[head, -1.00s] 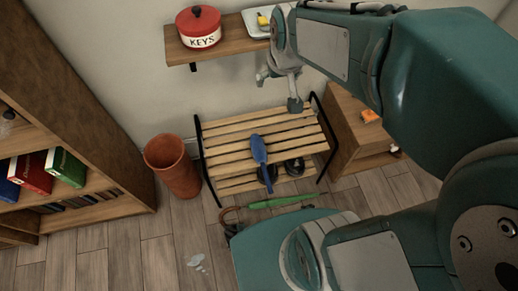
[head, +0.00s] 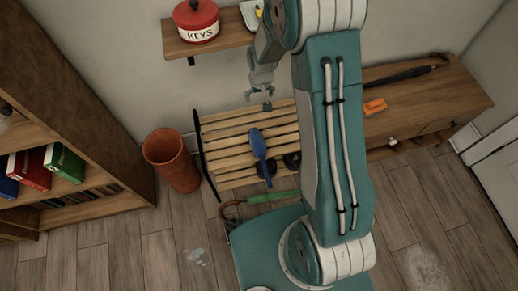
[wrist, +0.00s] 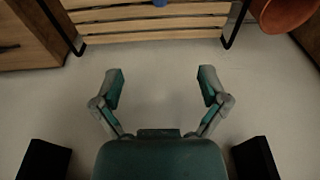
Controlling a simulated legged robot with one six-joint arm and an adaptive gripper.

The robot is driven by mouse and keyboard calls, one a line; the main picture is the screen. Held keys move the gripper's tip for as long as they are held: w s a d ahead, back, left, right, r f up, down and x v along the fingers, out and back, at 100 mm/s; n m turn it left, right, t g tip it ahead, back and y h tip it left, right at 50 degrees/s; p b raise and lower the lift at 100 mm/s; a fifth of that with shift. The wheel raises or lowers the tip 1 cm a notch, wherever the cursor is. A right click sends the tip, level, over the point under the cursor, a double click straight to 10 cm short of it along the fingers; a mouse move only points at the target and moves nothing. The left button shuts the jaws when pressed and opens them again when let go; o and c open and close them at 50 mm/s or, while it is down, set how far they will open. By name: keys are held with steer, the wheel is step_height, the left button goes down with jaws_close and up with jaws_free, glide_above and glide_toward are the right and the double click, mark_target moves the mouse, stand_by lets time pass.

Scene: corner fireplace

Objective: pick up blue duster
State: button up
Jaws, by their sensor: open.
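The blue duster (head: 259,150) lies on the slatted wooden bench (head: 228,142), its narrower end toward the front edge. In the wrist view a small piece of the blue duster (wrist: 160,3) shows at the top edge, on the bench slats (wrist: 150,28). My gripper (head: 264,100) hangs above the back part of the bench, behind the duster and apart from it. In the wrist view my gripper (wrist: 160,88) has its two fingers spread wide with nothing between them. My arm covers the right part of the bench in the head view.
A shelf (head: 215,40) with a red KEYS pot (head: 197,20) is on the wall near my gripper. A terracotta bin (head: 172,162) stands left of the bench. A wooden cabinet (head: 440,95) stands right. Dark shoes (head: 291,160) and a green umbrella (head: 272,197) are low near the bench.

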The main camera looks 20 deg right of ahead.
step_height(320, 180, down, 15)
steer(key=g, duration=0.1)
glide_above(262, 157)
step_height(262, 157, down, 12)
steer(key=shift+g, duration=0.4)
step_height(262, 157, down, 10)
steer(key=shift+f, duration=0.2)
jaws_close()
